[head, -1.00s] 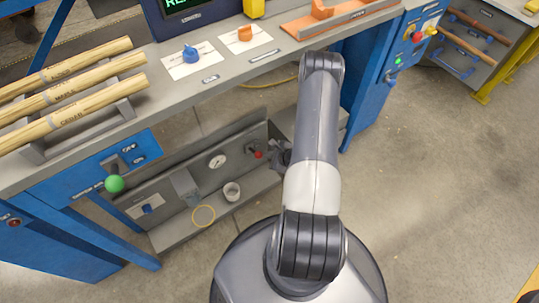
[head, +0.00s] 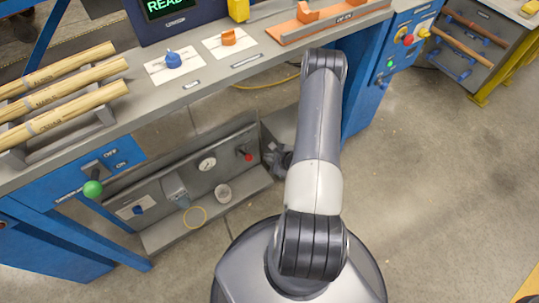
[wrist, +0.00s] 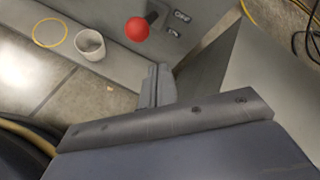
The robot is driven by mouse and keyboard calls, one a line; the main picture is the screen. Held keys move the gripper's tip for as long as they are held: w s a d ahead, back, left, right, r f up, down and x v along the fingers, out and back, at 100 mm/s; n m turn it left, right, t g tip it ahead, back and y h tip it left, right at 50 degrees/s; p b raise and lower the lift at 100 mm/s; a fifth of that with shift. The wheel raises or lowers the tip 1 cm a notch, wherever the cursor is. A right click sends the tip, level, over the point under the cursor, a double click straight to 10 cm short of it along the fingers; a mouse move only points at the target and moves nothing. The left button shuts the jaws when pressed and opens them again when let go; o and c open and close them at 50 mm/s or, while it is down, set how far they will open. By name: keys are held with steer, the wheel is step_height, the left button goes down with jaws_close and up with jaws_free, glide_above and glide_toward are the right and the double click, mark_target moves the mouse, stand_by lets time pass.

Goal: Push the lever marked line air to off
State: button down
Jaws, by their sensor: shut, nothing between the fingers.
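A lever with a red ball (head: 248,157) sits at the right end of the grey lower panel under the bench. In the wrist view its red ball (wrist: 137,29) stands beside small plates, the upper reading OFF. A lever with a green ball (head: 93,189) is on the blue front panel at the left, beside OFF and ON plates. I cannot read which lever is marked line air. My gripper (head: 274,154) is low, just right of the red ball and apart from it. In the wrist view my gripper (wrist: 155,86) is shut and empty, below the red ball.
A cup (head: 222,192) and a yellow ring (head: 195,217) rest on the low shelf. A round gauge (head: 207,164) is on the panel left of the red lever. A grey box-like surface (wrist: 265,85) lies right of the fingers. Open floor lies to the right.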

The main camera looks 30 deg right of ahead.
steer(key=s+d+r+p, duration=0.1)
steer(key=s+r, duration=0.3)
steer(key=r, duration=0.4)
steer(key=shift+d+p, duration=0.2)
steer(key=shift+p, duration=0.5)
steer(key=shift+s, duration=0.1)
